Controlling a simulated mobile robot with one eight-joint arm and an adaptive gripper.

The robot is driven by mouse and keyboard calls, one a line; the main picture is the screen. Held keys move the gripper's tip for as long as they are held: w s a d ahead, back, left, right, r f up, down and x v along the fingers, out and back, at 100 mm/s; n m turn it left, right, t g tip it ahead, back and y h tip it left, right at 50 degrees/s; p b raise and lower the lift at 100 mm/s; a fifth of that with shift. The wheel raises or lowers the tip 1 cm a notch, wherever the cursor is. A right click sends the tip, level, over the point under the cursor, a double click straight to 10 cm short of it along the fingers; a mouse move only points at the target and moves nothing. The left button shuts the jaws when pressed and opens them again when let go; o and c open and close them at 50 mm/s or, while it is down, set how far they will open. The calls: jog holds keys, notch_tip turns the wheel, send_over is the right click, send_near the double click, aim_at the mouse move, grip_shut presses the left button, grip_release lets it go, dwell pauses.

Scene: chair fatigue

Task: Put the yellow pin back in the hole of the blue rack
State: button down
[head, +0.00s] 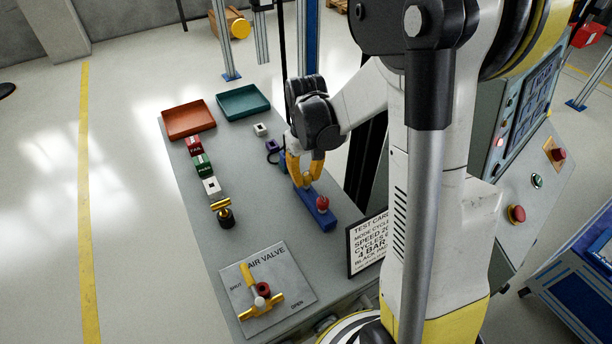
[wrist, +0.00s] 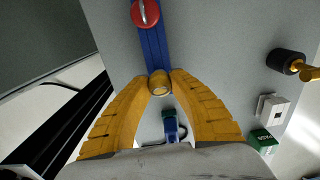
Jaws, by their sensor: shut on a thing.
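The blue rack (head: 327,220) lies on the grey bench, with a red knob-topped pin (head: 322,203) standing in its near part. The rack (wrist: 152,45) and the red pin (wrist: 145,13) also show in the wrist view. My gripper (head: 305,179), with yellow fingers, is over the rack's far part. In the wrist view, my gripper (wrist: 160,82) is shut on the yellow pin (wrist: 160,84), whose round top shows between the fingertips beside the rack's end. The pin's lower part and the hole are hidden, so I cannot tell whether it is inside.
A red tray (head: 187,119) and a green tray (head: 243,102) stand at the bench's far end. Small blocks and a black-and-gold fitting (head: 225,216) line the left side. An air valve plate (head: 262,290) lies nearer, and a test card (head: 368,243) stands right of the rack.

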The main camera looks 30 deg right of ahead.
aim_at(306, 176)
jog(key=shift+f, duration=0.35)
jog(key=c, duration=1.2)
grip_release()
notch_tip(306, 176, up, 12)
jog(key=shift+r, duration=0.1)
jog(key=s+a+r+t, duration=0.1)
jog(key=s+a+t, duration=0.1)
jog(key=s+a, duration=0.1)
jog(key=s+a+r+t, duration=0.1)
jog(key=s+a+t, duration=0.1)
jog(key=s, duration=0.3)
jog(key=s+a+r+t, duration=0.1)
jog(key=s+a+t, duration=0.2)
jog(key=s+a, duration=0.2)
jog(key=shift+r, duration=0.1)
